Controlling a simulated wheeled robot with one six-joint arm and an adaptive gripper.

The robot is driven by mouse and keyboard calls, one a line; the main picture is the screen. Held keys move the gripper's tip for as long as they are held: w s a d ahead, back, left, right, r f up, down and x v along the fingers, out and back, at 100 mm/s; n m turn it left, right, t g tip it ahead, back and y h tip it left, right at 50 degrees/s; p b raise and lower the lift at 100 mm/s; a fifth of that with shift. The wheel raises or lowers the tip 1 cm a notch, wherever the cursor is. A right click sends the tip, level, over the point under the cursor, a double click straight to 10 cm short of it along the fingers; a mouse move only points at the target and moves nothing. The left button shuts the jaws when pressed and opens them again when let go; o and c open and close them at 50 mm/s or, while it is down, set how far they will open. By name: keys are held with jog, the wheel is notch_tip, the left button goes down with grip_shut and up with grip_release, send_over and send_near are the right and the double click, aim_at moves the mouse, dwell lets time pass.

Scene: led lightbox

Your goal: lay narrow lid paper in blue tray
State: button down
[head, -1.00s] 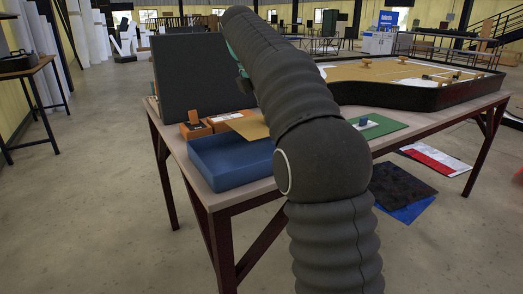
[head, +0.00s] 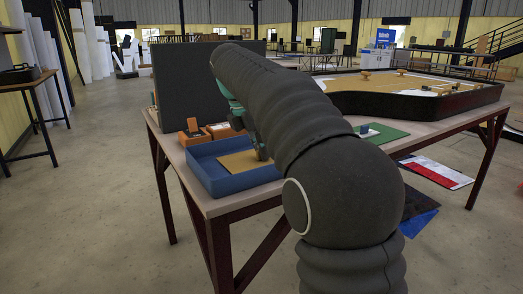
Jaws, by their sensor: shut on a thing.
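The blue tray (head: 205,175) stands at the front left corner of the table. A flat tan paper (head: 238,161), which looks like the lid paper, is inside the tray's outline, low over or on its floor; I cannot tell whether it touches. My gripper (head: 262,153) is at the paper's right edge, shut on it, with its fingers pointing down. My dark arm hides the right end of the tray and part of the gripper.
Orange boxes (head: 194,135) stand just behind the tray, before a large dark upright panel (head: 190,80). A green sheet (head: 388,135) lies to the right on the table. A black-rimmed tray-like frame (head: 430,103) fills the right back.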

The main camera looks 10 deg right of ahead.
jog(key=shift+f, duration=0.1)
jog(key=c, duration=1.2)
grip_release()
jog(key=p+v, duration=0.4)
jog(key=v, duration=0.8)
